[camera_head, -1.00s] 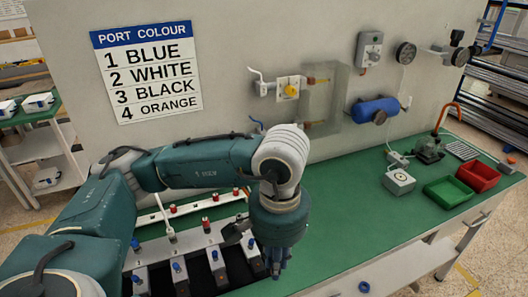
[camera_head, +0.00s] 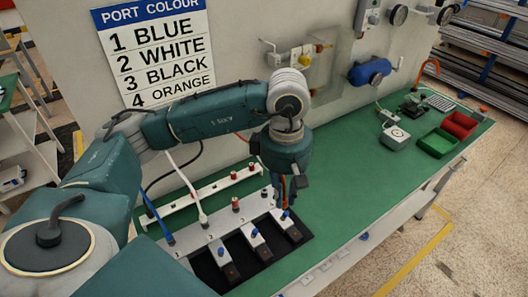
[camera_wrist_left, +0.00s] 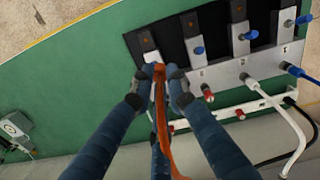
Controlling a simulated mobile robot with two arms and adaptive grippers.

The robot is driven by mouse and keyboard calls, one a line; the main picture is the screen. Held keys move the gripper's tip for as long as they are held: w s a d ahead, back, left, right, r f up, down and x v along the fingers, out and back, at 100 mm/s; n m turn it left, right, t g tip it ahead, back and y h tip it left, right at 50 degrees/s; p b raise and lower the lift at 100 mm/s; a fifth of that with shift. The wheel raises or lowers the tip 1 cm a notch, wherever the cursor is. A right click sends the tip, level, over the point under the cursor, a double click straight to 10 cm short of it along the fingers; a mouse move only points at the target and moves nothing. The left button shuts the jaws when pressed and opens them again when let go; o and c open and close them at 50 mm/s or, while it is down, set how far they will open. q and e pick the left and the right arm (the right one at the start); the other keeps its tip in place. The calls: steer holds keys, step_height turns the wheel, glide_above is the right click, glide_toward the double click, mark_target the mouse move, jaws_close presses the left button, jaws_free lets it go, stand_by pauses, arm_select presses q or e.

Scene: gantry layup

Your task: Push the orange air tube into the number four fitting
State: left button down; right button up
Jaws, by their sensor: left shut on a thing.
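My left gripper (camera_head: 286,200) points down over the right end of the grey valve manifold (camera_head: 219,232). In the left wrist view its fingers (camera_wrist_left: 159,82) are shut on the orange air tube (camera_wrist_left: 163,125), whose end shows just beyond the fingertips. The tube end is close to the manifold's end block; whether it touches a fitting cannot be told. My right gripper is not in view.
A blue tube (camera_head: 169,239) and a white tube (camera_head: 203,217) sit in neighbouring fittings. A bare red fitting (camera_head: 236,204) lies between the white tube and the gripper. A white rail (camera_head: 190,205) runs behind.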

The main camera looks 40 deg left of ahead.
arm_select(q)
steer(key=w+a+n+p, duration=0.2)
steer(key=a+n, duration=0.3)
steer(key=n, duration=0.7)
steer(key=w+a+n+p, duration=0.3)
steer(key=w+a+n, duration=0.2)
steer(key=n, duration=0.8)
steer(key=shift+w+a+f+n+y, duration=0.25)
steer(key=shift+a+n+y, duration=0.05)
steer(key=shift+a, duration=0.1)
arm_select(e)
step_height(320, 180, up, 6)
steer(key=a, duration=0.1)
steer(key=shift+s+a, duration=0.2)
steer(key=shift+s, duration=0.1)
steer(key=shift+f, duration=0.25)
arm_select(q)
steer(key=shift+f+b, duration=2.15)
steer(key=shift+f, duration=0.8)
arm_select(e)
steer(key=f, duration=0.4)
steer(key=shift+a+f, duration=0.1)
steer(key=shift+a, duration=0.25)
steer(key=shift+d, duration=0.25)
